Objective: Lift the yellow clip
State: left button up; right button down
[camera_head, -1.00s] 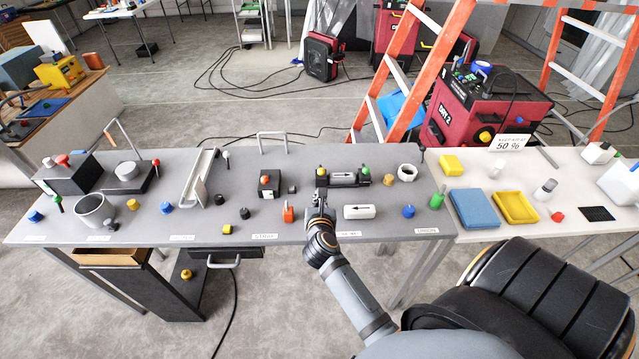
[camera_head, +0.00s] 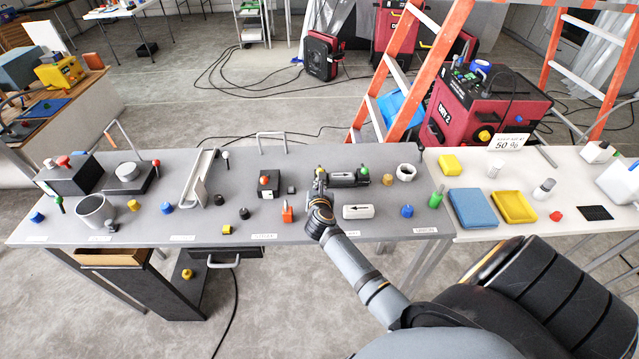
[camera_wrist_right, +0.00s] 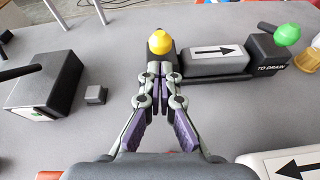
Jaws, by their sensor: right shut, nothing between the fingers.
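A rounded yellow piece (camera_wrist_right: 159,42), which looks like the yellow clip, sits at the left end of a dark inline unit with a white arrow plate (camera_wrist_right: 215,52). In the head view the yellow piece (camera_head: 320,169) shows just beyond my right gripper (camera_head: 318,186). My right gripper is shut and empty. In the right wrist view its fingertips (camera_wrist_right: 161,70) are together right below the yellow piece; whether they touch it I cannot tell. The lower part of the yellow piece is hidden by the fingers. My left gripper is not in view.
A green knob (camera_wrist_right: 287,34) tops the unit's right end, marked TO DRAIN. A dark box (camera_wrist_right: 45,85) and a small grey cube (camera_wrist_right: 96,94) lie to the left. A white arrow block (camera_head: 358,212) and an orange piece (camera_head: 287,214) are close by on the grey table.

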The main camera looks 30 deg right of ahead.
jog(key=shift+w+d+f, duration=0.1)
jog(key=shift+w+d, duration=0.1)
jog(key=shift+w, duration=0.1)
jog(key=shift+r+p, duration=0.3)
jog(key=shift+p, duration=0.05)
